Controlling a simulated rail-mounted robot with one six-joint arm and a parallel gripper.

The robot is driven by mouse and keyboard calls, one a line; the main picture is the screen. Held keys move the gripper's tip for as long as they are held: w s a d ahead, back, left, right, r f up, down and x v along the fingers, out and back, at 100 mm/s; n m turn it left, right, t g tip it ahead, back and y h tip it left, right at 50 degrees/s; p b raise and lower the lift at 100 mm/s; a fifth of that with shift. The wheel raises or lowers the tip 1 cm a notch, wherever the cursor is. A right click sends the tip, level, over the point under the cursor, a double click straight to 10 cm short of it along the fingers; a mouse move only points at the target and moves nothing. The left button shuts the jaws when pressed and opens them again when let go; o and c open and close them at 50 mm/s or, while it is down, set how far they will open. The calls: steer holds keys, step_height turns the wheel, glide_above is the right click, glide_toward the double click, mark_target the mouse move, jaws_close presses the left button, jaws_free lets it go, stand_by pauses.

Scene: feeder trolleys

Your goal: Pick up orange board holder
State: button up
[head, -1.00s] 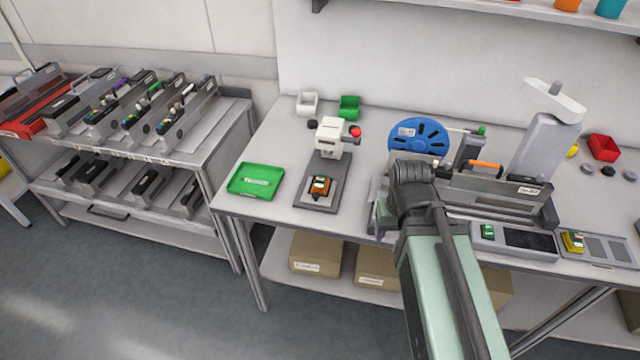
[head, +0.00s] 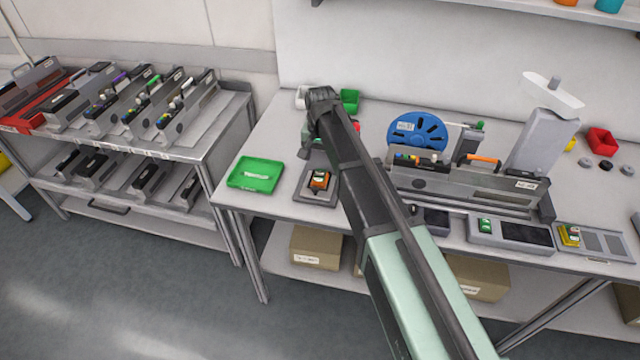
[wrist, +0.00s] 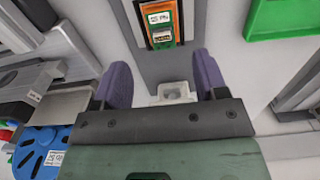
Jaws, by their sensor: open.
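The orange board holder (head: 320,179) carries a green board with a white label. It lies on the grey base plate (head: 318,198) of the small press on the bench. In the wrist view the orange holder (wrist: 149,35) is at the top centre, beyond the fingertips. My gripper (wrist: 160,76) is open, with two purple fingers apart and nothing between them. In the head view my gripper (head: 305,148) hangs over the press, behind the holder and apart from it. My arm hides most of the white press.
A green tray (head: 256,174) lies left of the base plate. A blue reel (head: 418,130) and a grey feeder unit (head: 465,185) stand to the right. White and green bins (head: 350,101) sit behind. Feeder trolleys stand left, across a gap.

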mark_target(320, 172)
step_height(320, 172, down, 8)
steer(key=b, duration=0.6)
steer(key=shift+w+a, duration=0.1)
steer(key=shift+w, duration=0.05)
steer(key=shift+r, duration=0.25)
steer(key=shift+c, duration=0.3)
steer(key=c, duration=1)
